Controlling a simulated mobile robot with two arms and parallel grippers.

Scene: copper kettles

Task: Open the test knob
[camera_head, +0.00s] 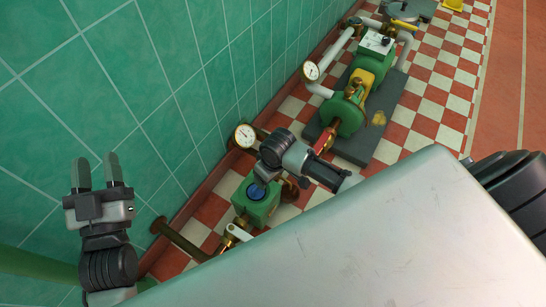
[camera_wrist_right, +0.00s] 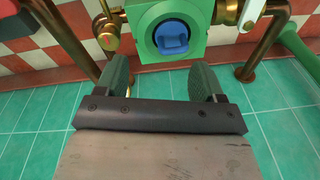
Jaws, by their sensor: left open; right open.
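The likely test knob is a blue knob on the face of a green box-shaped valve body; the knob (camera_wrist_right: 172,38) is central above my fingers in the right wrist view. In the head view the knob (camera_head: 257,191) sits on the green box (camera_head: 252,211), low by the tiled wall. My right gripper (camera_wrist_right: 162,78) is open and empty, its two fingers pointing towards the box, with the knob between their lines and apart from them. My left gripper (camera_head: 97,161) is open and empty in front of the green wall, far left of the knob.
Brass pipes (camera_head: 182,239) and a pressure gauge (camera_head: 245,135) flank the box. A green pump (camera_head: 348,112) with another gauge (camera_head: 311,70) stands on a dark plinth further back. Checkered floor (camera_head: 437,82) lies clear to the right.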

